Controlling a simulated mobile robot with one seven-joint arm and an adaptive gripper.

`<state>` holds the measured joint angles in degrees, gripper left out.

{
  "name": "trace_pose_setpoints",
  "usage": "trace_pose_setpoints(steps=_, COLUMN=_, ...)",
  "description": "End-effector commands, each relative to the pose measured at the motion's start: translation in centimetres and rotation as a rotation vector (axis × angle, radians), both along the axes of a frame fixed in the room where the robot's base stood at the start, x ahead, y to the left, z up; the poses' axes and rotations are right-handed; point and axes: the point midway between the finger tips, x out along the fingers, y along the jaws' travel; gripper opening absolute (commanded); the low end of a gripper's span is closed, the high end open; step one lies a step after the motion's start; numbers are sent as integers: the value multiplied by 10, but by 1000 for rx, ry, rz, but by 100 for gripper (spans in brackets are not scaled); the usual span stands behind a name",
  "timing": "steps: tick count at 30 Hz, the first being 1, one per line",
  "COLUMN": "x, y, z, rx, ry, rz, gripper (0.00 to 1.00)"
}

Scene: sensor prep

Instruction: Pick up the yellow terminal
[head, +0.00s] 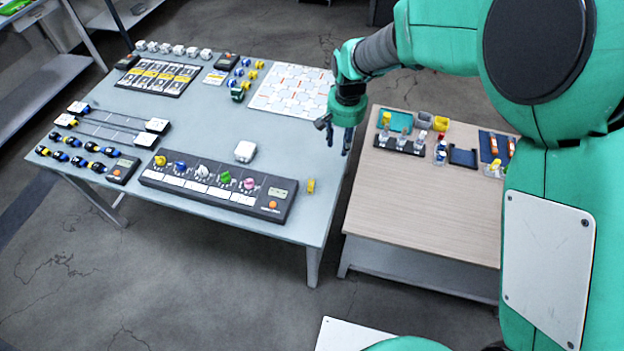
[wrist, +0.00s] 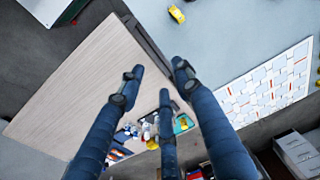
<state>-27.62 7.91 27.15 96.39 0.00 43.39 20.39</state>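A small yellow terminal (head: 310,186) stands alone near the front right corner of the grey-blue table. It also shows at the top edge of the wrist view (wrist: 177,14), small and apart from my fingers. My gripper (head: 337,137) is in the air over the table's right edge, above and beyond the terminal. In the wrist view my gripper's fingers (wrist: 157,78) are spread apart with nothing between them. Several smaller yellow pieces (head: 254,75) lie with blue ones at the back of the table, so which yellow piece is meant is not certain.
A dark console (head: 215,190) with coloured knobs lies left of the terminal, with a white box (head: 245,151) behind it. A white patterned board (head: 292,90) lies at the back. A wooden table (head: 420,200) with small parts stands to the right, across a gap.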

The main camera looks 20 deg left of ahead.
Motion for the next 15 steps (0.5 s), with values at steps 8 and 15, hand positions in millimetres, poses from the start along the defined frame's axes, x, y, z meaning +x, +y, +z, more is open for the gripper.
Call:
trace_pose_setpoints(steps=8, x=0, y=62, z=-79, rx=-31, ry=60, rz=23, gripper=34)
trace_pose_setpoints(steps=15, x=-4, y=83, z=-110, rx=-42, ry=77, rz=29, gripper=34)
